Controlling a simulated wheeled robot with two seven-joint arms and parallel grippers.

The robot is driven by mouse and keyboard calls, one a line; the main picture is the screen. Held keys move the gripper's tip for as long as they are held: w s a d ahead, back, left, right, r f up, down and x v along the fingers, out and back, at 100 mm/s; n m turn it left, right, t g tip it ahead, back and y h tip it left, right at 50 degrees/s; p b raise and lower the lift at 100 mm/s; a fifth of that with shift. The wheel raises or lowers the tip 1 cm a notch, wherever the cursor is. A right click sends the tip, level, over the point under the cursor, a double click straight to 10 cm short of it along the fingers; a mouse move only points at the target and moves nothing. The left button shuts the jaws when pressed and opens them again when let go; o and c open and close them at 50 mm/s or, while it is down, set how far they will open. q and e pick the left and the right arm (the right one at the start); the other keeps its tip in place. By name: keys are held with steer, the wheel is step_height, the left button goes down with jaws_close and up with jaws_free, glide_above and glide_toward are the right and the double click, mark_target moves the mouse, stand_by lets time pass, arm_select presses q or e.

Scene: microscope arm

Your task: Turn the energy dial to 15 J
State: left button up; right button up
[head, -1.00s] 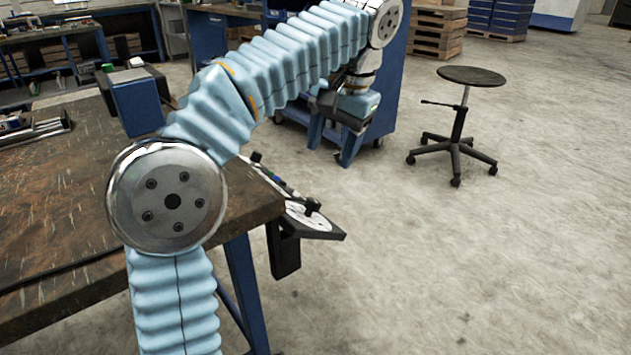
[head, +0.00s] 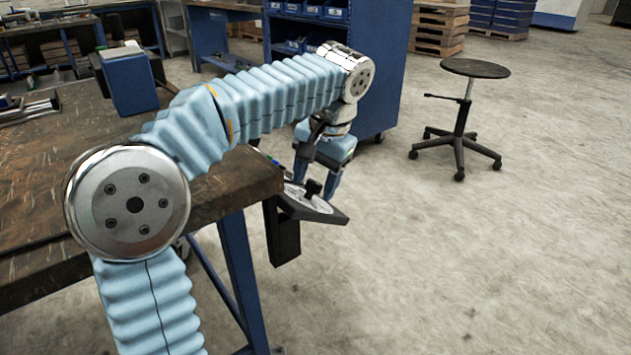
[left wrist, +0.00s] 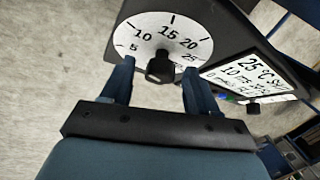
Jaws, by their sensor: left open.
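The energy dial (left wrist: 150,35) is a white round face with numbers from 5 to 25 and a black knob (left wrist: 159,68) at its middle. In the head view the dial face (head: 297,197) and its knob (head: 313,187) sit on a dark tilted panel at the table corner. My left gripper (head: 318,177) is open over the panel. In the left wrist view my left gripper (left wrist: 158,72) has one finger on each side of the knob, with gaps to it. I cannot tell which number the knob points at. My right gripper is out of view.
A white label panel (left wrist: 258,75) with a small black knob (left wrist: 253,108) lies beside the dial. The worn table (head: 40,190) carries a blue box (head: 130,82). A stool (head: 475,68) and a blue cabinet (head: 385,60) stand beyond.

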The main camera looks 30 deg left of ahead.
arm_select(q)
steer(key=c, duration=1)
steer(key=shift+r+m+h+p, duration=0.25)
steer(key=shift+m+h+p, duration=0.2)
steer(key=shift+p, duration=0.55)
steer(key=shift+c, duration=0.2)
steer(key=m+p, duration=0.1)
steer(key=p, duration=0.1)
steer(key=m+h+p, duration=0.1)
steer(key=m+p, duration=0.1)
steer(key=m+g+h+p, duration=0.1)
steer(key=p, duration=0.1)
steer(key=shift+w+a+m+h+p, duration=0.1)
steer(key=shift+a+m+h+p, duration=0.15)
steer(key=shift+a+p, duration=0.05)
steer(key=shift+m+g+h+p, duration=0.35)
steer(key=shift+m+p, duration=0.25)
steer(key=shift+p, duration=0.25)
steer(key=shift+a+f+m+p, duration=0.1)
steer(key=shift+f+m+p, duration=0.05)
steer(key=shift+m+p, duration=0.2)
steer(key=shift+h, duration=0.25)
steer(key=o, duration=1)
steer(key=shift+f, duration=0.1)
